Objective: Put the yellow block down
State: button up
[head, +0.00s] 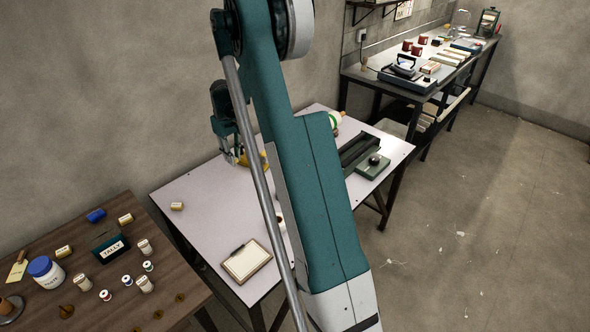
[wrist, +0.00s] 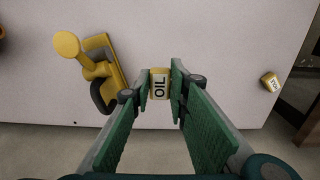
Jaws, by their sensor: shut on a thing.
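My gripper (wrist: 160,90) is shut on a small yellow block (wrist: 160,72) with a white label reading OIL. The block sits between the two green fingertips in the wrist view, above the pale table (wrist: 215,45). I cannot tell whether it touches the tabletop. In the head view my gripper (head: 232,157) is at the far side of the pale table, partly behind my arm; the held block cannot be made out there. Another small yellowish labelled block (wrist: 269,81) lies on the table to the right in the wrist view; it also shows in the head view (head: 177,206).
A yellow tool with a dark handle (wrist: 103,72) lies left of my gripper. A clipboard (head: 246,261) lies near the table's front edge. A dark tray (head: 358,150) and a green device (head: 373,166) are at right. A brown table (head: 110,300) holds spools and jars.

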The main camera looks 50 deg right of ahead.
jog(key=shift+f, duration=0.2)
jog(key=b, duration=0.2)
send_over(238, 180)
jog(key=shift+f, duration=3.15)
jog(key=shift+f, duration=1.85)
jog(key=shift+f, duration=0.1)
jog(key=o, duration=0.3)
jog(key=shift+b, duration=0.3)
jog(key=o, duration=0.4)
jog(key=shift+o, duration=0.2)
